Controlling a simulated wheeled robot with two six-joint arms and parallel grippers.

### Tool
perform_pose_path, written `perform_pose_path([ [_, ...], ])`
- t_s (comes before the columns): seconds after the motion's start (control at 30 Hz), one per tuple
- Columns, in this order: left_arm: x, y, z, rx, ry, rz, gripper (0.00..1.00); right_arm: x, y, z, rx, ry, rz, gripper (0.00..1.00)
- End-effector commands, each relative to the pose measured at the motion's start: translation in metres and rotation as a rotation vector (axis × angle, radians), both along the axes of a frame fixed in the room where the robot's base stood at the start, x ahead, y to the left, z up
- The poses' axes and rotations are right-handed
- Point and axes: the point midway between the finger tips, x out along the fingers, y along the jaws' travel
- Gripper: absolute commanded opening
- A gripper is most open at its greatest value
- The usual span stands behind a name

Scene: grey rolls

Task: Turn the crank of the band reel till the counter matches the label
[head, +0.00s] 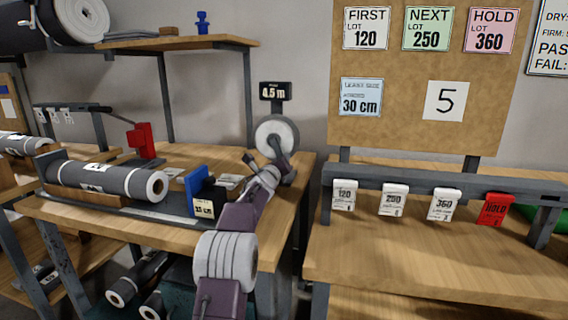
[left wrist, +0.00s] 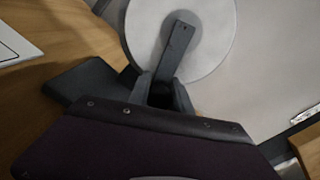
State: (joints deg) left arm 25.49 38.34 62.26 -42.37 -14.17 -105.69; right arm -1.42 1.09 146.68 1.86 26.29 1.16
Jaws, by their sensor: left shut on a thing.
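The band reel (head: 268,130) is a pale disc at the back right corner of the left bench; it also shows in the left wrist view (left wrist: 215,35). Its crank (left wrist: 177,50) is a dark flat bar running from the disc's middle down to my gripper. The black counter (head: 275,91) above the reel reads 4.5 m. My left gripper (left wrist: 164,92) is shut on the crank's end, with a dark finger on each side; the grip itself is partly hidden. A grey roll (head: 110,180) with a white label (head: 94,188), too small to read, lies on the bench. My right gripper is not in view.
A blue block (head: 196,188) and a small labelled box (head: 208,205) stand left of my arm. A red stand (head: 142,140) is farther back. Tags (head: 394,199) hang from a rail at right. A board above carries cards (head: 367,28). The right bench front (head: 430,255) is clear.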

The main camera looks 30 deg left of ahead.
Motion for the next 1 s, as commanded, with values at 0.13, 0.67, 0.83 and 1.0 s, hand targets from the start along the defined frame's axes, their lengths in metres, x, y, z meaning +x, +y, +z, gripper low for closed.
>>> perform_pose_path([
  [0.13,-0.0011,0.0048,-0.0060,0.026,0.018,0.007,0.00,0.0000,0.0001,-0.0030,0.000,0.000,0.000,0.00],
  [0.67,-0.0017,0.0064,-0.0044,0.043,0.020,0.007,0.00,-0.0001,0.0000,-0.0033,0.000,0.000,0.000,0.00],
  [0.83,-0.0016,0.0055,-0.0030,0.045,0.018,0.005,0.46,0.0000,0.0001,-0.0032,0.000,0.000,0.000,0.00],
  [1.0,-0.0013,0.0046,-0.0019,0.046,0.015,0.003,0.46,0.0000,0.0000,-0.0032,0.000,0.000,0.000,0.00],
])
